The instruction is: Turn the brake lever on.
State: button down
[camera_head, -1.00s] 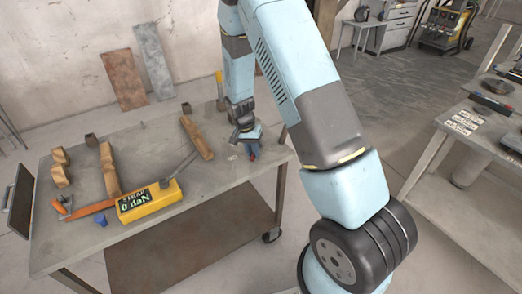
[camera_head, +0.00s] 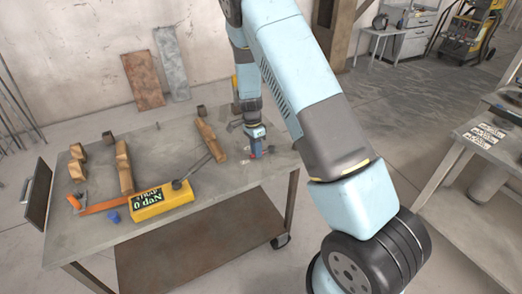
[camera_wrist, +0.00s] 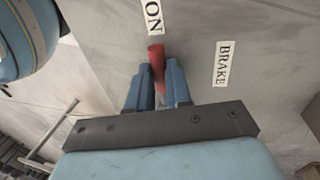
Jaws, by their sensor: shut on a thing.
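The brake lever (camera_wrist: 156,54) shows in the wrist view as a short red handle. It lies between the two blue fingers of my gripper (camera_wrist: 158,84), with its red end sticking out past them. The gripper is shut on it; the lower part of the lever is mostly hidden between the fingers. The ON label (camera_wrist: 153,16) is just beyond the red end, and the BRAKE label (camera_wrist: 223,64) is to the right. In the head view my gripper (camera_head: 255,150) is low over the right part of the table (camera_head: 205,212), where the lever is hardly visible.
Wooden blocks (camera_head: 210,138), an orange tool (camera_head: 104,206) and a blue knob (camera_head: 112,217) are further left. Another bench (camera_head: 450,163) stands at the right.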

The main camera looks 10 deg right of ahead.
jog(key=shift+w+a+r, duration=0.15)
jog(key=shift+w+a, duration=0.2)
jog(key=c, duration=1.4)
grip_release()
jog(key=o, duration=0.3)
jog(key=shift+s+d, duration=0.1)
jog(key=shift+d, duration=0.05)
jog(key=shift+o, duration=0.2)
notch_tip(320, 180, up, 13)
jog(key=w, duration=0.2)
jog(key=shift+w+a, duration=0.3)
jog(key=shift+a, duration=0.1)
jog(key=shift+r, duration=0.1)
jog(key=shift+r, duration=0.1)
